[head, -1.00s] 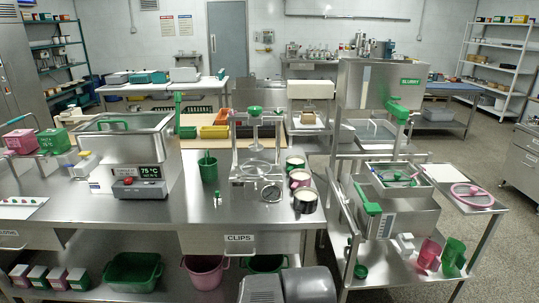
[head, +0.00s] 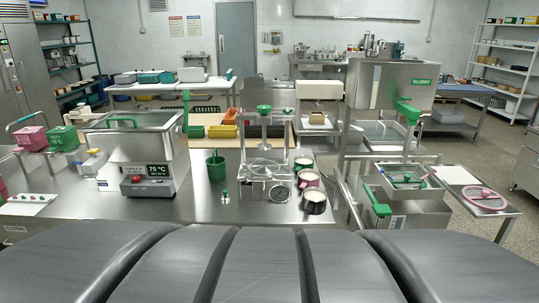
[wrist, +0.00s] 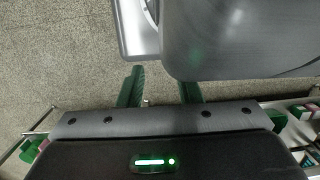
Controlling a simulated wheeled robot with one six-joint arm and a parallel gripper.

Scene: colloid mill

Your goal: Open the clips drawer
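The clips drawer is hidden in the head view behind a wide grey link of my arm, which covers the lower part of the picture. Its label and handle do not show. The steel bench (head: 130,209) above the drawer is visible. My gripper (wrist: 161,84) shows in the wrist view with two green fingers spread apart. Nothing is between the fingers, and speckled floor lies beyond them. I cannot see the drawer for certain in the wrist view, and the gripper does not show in the head view.
On the bench stand a 75 °C bath (head: 133,155), a green mug (head: 216,166), a clear-plated stand (head: 264,165) and dark-sided cups (head: 314,201). The slurry machine (head: 390,90) stands to the right. A second drawer front (head: 15,229) shows at the far left.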

